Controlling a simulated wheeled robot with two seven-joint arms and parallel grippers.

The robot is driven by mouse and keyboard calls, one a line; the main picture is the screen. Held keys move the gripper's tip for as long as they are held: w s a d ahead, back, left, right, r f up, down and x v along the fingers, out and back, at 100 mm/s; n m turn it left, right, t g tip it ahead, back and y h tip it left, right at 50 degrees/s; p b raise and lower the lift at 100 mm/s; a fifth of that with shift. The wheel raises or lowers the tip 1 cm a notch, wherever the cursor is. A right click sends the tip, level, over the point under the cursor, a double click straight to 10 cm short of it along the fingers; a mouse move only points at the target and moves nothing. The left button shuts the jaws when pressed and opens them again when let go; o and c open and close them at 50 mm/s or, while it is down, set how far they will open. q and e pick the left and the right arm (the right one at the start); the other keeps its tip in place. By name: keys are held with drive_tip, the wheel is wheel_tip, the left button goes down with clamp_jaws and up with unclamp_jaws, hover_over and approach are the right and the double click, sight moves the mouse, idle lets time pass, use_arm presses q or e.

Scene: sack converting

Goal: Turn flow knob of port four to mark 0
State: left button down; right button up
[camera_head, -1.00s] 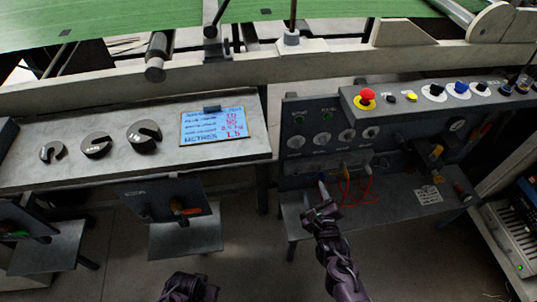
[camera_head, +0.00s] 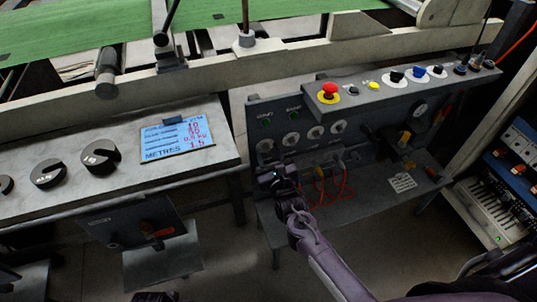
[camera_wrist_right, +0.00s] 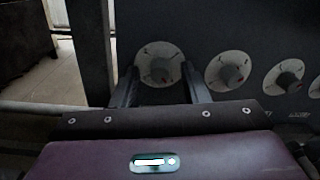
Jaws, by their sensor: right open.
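A row of round flow knobs on pale dials is on the dark upright panel. From left they are the first knob (camera_head: 265,146), the second (camera_head: 291,139), the third (camera_head: 315,132) and the fourth (camera_head: 338,127). Their port labels and marks are too small to read. My right gripper (camera_head: 272,176) is just below the leftmost dial. In the right wrist view my right gripper (camera_wrist_right: 158,80) is open, its fingers on either side of the leftmost knob (camera_wrist_right: 160,66); contact cannot be told. Only a sliver of my left arm shows at the bottom of the head view.
A red mushroom button (camera_head: 330,90) and several smaller buttons top the panel. Orange cables (camera_head: 343,185) hang beside my right gripper above the shelf (camera_head: 375,195). A sloped console (camera_head: 215,155) with black knobs and a blue display (camera_head: 177,140) stands to the left.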

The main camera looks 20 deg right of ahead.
drive_tip(key=shift+c, duration=0.4)
clamp_jaws()
